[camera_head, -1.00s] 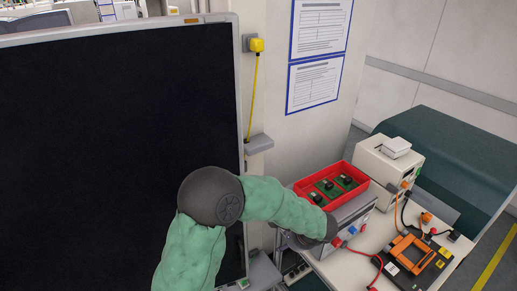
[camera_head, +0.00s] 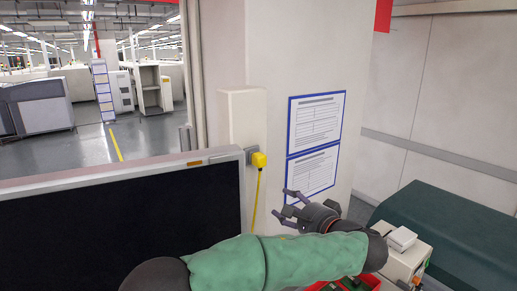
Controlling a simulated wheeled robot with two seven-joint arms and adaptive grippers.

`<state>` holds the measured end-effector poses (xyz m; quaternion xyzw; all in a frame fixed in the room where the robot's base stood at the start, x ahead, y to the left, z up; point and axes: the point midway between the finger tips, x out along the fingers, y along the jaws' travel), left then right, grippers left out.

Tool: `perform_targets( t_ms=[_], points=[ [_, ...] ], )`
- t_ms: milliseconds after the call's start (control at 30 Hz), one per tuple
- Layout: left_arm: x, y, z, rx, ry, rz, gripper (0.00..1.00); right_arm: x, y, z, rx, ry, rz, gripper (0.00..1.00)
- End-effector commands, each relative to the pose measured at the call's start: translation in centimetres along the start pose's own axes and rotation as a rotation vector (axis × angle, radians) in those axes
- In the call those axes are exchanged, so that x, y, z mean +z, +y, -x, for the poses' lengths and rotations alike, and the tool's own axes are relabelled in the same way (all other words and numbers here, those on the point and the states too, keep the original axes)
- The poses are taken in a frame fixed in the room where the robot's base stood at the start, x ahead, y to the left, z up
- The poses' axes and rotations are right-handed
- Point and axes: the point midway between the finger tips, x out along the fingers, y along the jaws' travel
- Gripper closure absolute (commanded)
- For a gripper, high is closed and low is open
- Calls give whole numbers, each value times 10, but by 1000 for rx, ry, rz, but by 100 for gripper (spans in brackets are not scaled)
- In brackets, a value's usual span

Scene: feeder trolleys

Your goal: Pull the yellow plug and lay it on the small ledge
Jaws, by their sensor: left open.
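The yellow plug (camera_head: 260,159) sits in the grey socket (camera_head: 249,154) on the side of the pale column. Its yellow cord (camera_head: 256,195) hangs straight down from it. My left gripper (camera_head: 281,203) is open and empty, its fingers pointing left, below and to the right of the plug and apart from it. The green-sleeved left arm crosses the lower part of the view. The small ledge is not seen now; the arm covers the area below the cord. My right gripper is not in view.
A large black panel (camera_head: 120,225) with a pale frame stands at the left. Two blue-edged sheets (camera_head: 315,125) hang on the column behind my gripper. A white box (camera_head: 402,262) and part of a red tray (camera_head: 370,281) show at the lower right.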

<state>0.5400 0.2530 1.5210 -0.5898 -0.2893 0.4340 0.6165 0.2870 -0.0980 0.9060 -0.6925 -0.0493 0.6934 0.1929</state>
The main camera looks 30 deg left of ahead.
Motion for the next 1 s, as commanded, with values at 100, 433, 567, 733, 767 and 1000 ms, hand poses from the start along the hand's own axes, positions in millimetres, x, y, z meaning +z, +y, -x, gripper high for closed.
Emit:
perform_targets(
  t_ms=[100,433,567,733,767,1000],
  points=[
    [16,-48,3,-70,-34,64,43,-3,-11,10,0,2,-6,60],
    [36,-95,4,-150,-80,144,43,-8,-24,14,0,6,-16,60],
    [36,-95,5,-152,-82,145,43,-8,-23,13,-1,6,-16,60],
    [36,-95,5,-152,-81,145,43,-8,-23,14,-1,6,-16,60],
    [36,-95,5,-152,-82,145,43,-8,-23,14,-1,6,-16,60],
    [38,-97,-10,-151,-84,145,43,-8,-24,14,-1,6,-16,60]
  ],
)
